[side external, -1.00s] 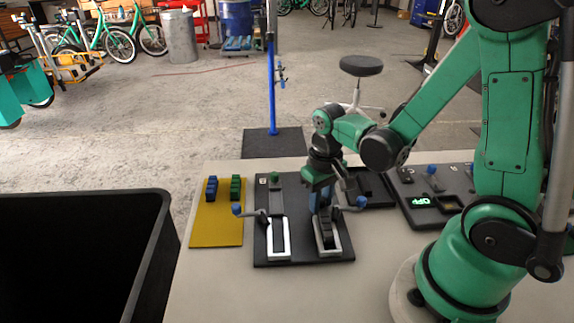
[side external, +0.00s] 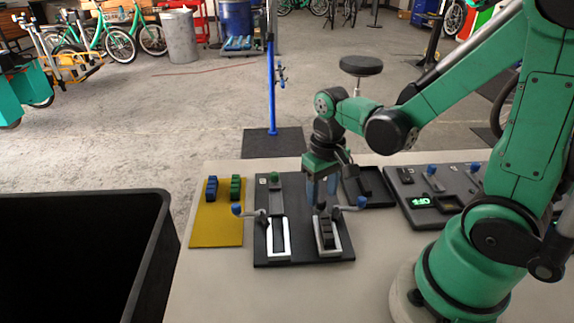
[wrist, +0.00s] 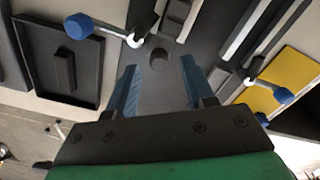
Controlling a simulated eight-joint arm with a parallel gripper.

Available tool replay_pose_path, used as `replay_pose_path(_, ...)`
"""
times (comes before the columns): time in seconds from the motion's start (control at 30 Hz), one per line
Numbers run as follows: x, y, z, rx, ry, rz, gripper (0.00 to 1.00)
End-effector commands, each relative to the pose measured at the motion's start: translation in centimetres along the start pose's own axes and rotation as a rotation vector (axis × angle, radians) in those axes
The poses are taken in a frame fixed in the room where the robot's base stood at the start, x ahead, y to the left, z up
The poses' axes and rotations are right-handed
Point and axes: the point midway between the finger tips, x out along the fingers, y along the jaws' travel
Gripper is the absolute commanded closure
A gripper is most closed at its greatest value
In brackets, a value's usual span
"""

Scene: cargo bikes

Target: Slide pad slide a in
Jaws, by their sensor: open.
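A black fixture board (side external: 300,257) lies on the table and carries two white-framed slides. The left slide (side external: 278,240) has a green knob (side external: 274,177) at its far end. The right slide (side external: 328,236) holds a dark pad in its white frame. Each slide has a blue-ended lever beside it. My gripper (side external: 320,197) is open over the far part of the right slide, pointing down. In the wrist view, its blue fingers (wrist: 158,90) are spread with nothing between them, and a dark round knob (wrist: 159,59) shows just beyond. Contact with the slide cannot be told.
A yellow mat (side external: 215,236) with blue and green blocks lies left of the board. A black tray (side external: 378,202) and a panel with a lit green display (side external: 420,201) are to the right. A large black bin (side external: 158,235) stands at the front left.

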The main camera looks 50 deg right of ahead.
Motion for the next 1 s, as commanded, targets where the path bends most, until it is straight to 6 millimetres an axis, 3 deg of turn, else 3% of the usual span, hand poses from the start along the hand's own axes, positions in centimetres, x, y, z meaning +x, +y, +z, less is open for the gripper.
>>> replay_pose_path(0.33, -1.8, 0.2, -0.3, 0.001, 0.001, 0.001, 0.53)
replay_pose_path(1.0, -4.6, 3.0, -5.2, 0.002, 0.001, 0.001, 0.53)
